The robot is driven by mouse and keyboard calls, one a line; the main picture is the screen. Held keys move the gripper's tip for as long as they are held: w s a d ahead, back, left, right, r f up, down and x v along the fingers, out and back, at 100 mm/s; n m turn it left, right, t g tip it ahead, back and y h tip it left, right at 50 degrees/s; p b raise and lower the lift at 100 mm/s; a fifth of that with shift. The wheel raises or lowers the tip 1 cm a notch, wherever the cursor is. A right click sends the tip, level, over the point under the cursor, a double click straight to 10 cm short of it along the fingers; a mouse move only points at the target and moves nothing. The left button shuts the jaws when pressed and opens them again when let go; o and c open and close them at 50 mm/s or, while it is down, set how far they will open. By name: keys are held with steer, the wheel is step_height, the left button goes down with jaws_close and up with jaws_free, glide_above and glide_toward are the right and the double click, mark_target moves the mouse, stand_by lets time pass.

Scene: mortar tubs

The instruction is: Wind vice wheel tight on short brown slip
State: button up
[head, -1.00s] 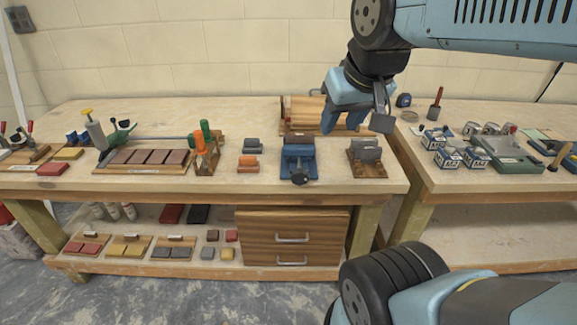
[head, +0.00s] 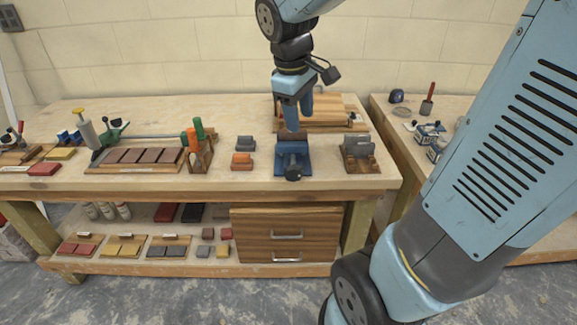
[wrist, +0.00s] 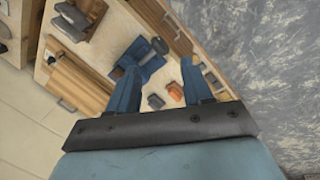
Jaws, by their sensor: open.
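The blue vice (head: 280,165) stands near the front edge of the bench, its dark wheel (head: 293,173) facing front. The vice (wrist: 152,66) and its wheel (wrist: 160,45) also show in the wrist view. A brown slip shows between the jaws in the earlier head view; now my gripper mostly covers that spot, and I cannot tell how tightly it sits. My gripper (head: 297,118) points down above the back of the vice. In the wrist view my gripper (wrist: 160,70) has its fingers spread, with nothing between them held.
A grey block (head: 245,143) and an orange block (head: 242,161) lie left of the vice. A wooden stand with grey pieces (head: 358,152) is to the right. Wooden boards (head: 325,110) lie behind. Green- and orange-handled tools (head: 198,135) stand farther left.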

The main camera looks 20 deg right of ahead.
mark_target(292, 166)
steer(key=w+a+f+n+g+h, duration=0.2)
steer(key=w+a+f+n+g, duration=0.1)
steer(key=w+f+n, duration=0.55)
steer(key=shift+m, duration=0.75)
steer(key=x, duration=0.4)
steer(key=w+x, duration=0.1)
steer(key=x, duration=0.9)
steer(key=shift+w+a+f, duration=0.1)
steer(key=shift+w+f, duration=0.05)
steer(key=shift+f, duration=0.2)
steer(key=shift+c, duration=0.5)
jaws_close()
